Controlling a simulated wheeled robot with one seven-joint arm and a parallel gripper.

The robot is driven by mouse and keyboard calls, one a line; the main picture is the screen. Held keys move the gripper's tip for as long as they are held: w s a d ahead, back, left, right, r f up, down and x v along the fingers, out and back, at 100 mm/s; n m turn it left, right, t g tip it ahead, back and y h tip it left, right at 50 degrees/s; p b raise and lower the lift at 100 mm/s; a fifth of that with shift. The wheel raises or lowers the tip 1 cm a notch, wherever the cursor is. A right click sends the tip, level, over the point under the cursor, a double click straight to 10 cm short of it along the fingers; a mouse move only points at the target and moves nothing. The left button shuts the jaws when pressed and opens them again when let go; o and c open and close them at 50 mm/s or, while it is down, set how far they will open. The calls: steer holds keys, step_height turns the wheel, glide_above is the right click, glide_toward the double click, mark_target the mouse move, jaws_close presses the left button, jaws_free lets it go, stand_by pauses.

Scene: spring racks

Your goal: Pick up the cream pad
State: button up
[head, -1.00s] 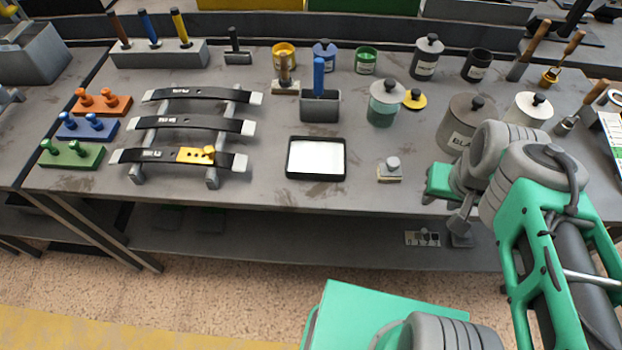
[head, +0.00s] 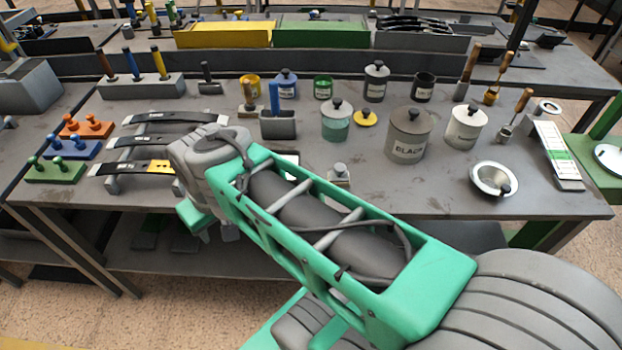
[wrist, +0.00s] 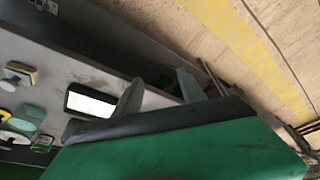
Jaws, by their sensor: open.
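The cream pad (head: 337,181) has a grey knob on top and lies near the front edge of the grey bench, just past my forearm in the head view. In the wrist view a small pad (wrist: 20,75) with a grey knob, which looks like it, shows at the left edge. My gripper (wrist: 160,92) is open and empty, its two pale fingers apart. It is well away from the pad, with the black-rimmed white tray (wrist: 90,103) between them in the wrist view.
A strip rack (head: 112,184) stands at the left, near my wrist. Behind the pad are a green jar (head: 336,124), a yellow disc (head: 366,118) and a large grey canister (head: 408,138). A round metal dish (head: 494,178) lies at the right. Bench around the pad's right is clear.

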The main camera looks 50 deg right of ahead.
mark_target(340, 167)
steer(key=shift+o, duration=1.4)
steer(key=w+d+m+g+b, duration=0.1)
steer(key=w+d+m, duration=0.2)
steer(key=d, duration=0.8)
steer(key=shift+h, duration=0.3)
steer(key=shift+o, duration=0.9)
steer(key=d+m+g+b, duration=0.1)
steer(key=d+m, duration=0.1)
steer(key=d, duration=0.6)
steer(key=shift+f, duration=0.4)
steer(key=shift+o, duration=1)
steer(key=s+d+m, duration=0.1)
steer(key=s+d, duration=0.1)
steer(key=d, duration=0.3)
steer(key=s+d+f+m, duration=0.1)
steer(key=s+d, duration=0.1)
steer(key=d, duration=0.2)
steer(key=s+d+f+m+g+b, duration=0.1)
steer(key=s+d, duration=0.1)
steer(key=d, duration=0.3)
steer(key=shift+d+m+y, duration=0.3)
steer(key=shift+y, duration=0.1)
steer(key=shift+s+d+f, duration=0.3)
steer(key=shift+s+d, duration=0.1)
steer(key=shift+d, duration=0.05)
steer(key=f, duration=0.7)
steer(key=shift+w+d+f+p, duration=0.1)
steer(key=shift+w+d+p, duration=0.2)
steer(key=shift+p, duration=0.1)
